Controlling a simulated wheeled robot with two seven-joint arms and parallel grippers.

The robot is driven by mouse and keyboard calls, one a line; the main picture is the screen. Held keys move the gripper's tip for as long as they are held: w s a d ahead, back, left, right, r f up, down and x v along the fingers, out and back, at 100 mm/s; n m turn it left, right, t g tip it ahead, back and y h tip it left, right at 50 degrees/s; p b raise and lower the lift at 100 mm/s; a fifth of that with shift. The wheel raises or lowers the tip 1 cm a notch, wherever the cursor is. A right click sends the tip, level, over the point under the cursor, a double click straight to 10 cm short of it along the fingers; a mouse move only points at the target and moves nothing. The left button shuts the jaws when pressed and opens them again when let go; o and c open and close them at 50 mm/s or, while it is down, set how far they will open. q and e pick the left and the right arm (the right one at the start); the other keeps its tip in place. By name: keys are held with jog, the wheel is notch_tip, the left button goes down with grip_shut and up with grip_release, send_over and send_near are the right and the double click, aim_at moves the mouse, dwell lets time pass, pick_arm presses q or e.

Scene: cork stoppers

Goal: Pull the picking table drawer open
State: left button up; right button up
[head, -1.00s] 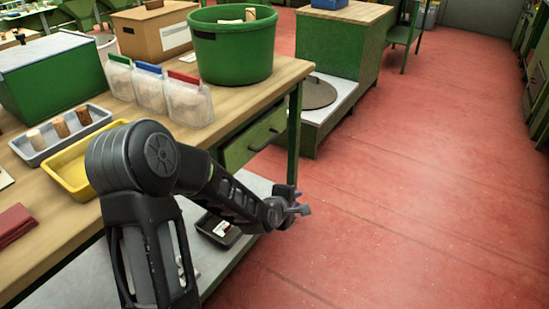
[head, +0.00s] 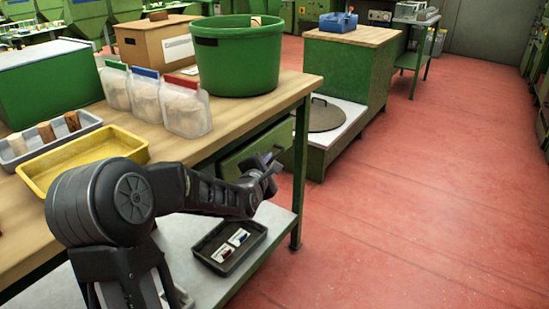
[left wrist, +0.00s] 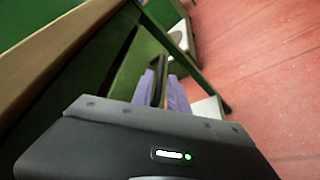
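The picking table (head: 215,135) has a wooden top and green legs. Its green drawer (head: 229,163) sits under the top at the right end and looks shut. My left gripper (head: 277,163) is in front of the drawer front, at handle height, and hides most of the handle. In the left wrist view, the two purple fingers of my left gripper (left wrist: 162,78) stand apart, with a dark bar, seemingly the drawer handle (left wrist: 160,66), in line with the gap. I cannot tell whether they touch it. My right gripper is not in view.
A green tub (head: 237,60), bags of stoppers (head: 186,110) and a yellow tray (head: 88,158) stand on the table. A dark tray (head: 228,247) lies on the lower shelf. A green cabinet (head: 345,75) stands beyond; the red floor (head: 430,200) at right is open.

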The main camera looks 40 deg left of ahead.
aim_at(273, 159)
pick_arm(q)
jog(key=x, duration=0.5)
jog(key=shift+w+f, duration=0.15)
jog(key=shift+w, duration=0.1)
jog(key=shift+c, duration=0.6)
grip_shut()
dwell(0.6)
